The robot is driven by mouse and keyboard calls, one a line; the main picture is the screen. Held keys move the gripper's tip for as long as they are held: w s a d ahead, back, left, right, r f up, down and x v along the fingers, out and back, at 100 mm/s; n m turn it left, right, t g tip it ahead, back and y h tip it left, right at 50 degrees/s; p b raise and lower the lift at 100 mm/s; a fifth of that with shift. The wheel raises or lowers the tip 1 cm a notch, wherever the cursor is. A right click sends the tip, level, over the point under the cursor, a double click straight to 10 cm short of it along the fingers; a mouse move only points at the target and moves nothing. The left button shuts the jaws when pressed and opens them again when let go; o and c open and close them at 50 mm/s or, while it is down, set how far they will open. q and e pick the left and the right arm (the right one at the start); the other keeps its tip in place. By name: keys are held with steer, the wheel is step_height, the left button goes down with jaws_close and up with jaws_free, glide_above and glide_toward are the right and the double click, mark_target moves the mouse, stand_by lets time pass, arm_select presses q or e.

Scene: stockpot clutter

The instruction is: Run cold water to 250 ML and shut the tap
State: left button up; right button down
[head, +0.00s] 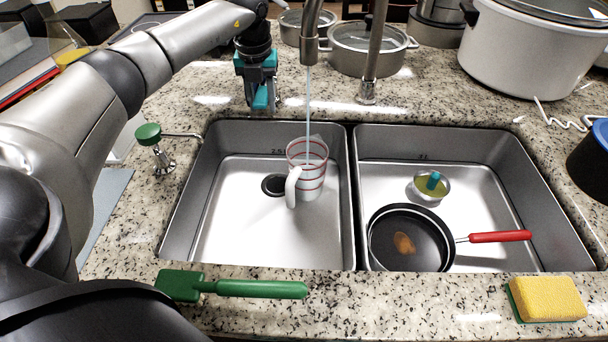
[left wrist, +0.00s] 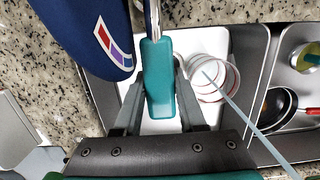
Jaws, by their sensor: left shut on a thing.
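A clear measuring cup (head: 310,178) with red lines and a white handle stands upright in the left basin, beside the drain. A thin water stream (head: 308,105) falls from the tap spout (head: 310,40) into it. The cup (left wrist: 210,78) and stream (left wrist: 240,112) also show in the left wrist view. I cannot read the water level. My left gripper (head: 260,88) is behind the left basin, left of the spout. In the left wrist view its fingers (left wrist: 158,100) are shut on a teal tap lever (left wrist: 157,65) with a metal stem. My right gripper is not in view.
The right basin holds a black pan (head: 410,238) with a red handle and a small bowl (head: 430,188). A green scoop (head: 230,287) and yellow sponge (head: 546,298) lie on the front counter. A green-topped dispenser (head: 150,140) stands left of the sink. Pots (head: 362,50) stand behind.

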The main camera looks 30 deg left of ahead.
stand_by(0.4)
arm_select(q)
steer(key=shift+f, duration=0.25)
steer(key=o, duration=1.1)
steer(key=shift+f, duration=0.15)
steer(key=shift+c, duration=0.2)
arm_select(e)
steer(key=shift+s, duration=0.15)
arm_select(q)
step_height(320, 180, up, 3)
steer(key=p, duration=0.2)
steer(key=shift+s+f+p, duration=0.1)
steer(key=shift+f+p, duration=0.1)
steer(key=shift+p, duration=0.1)
steer(key=r+p, duration=0.4)
steer(key=shift+s+d, duration=0.15)
steer(key=shift+s, duration=0.05)
steer(key=shift+r+p, duration=0.25)
steer(key=shift+p, duration=0.1)
steer(key=shift+s, duration=0.1)
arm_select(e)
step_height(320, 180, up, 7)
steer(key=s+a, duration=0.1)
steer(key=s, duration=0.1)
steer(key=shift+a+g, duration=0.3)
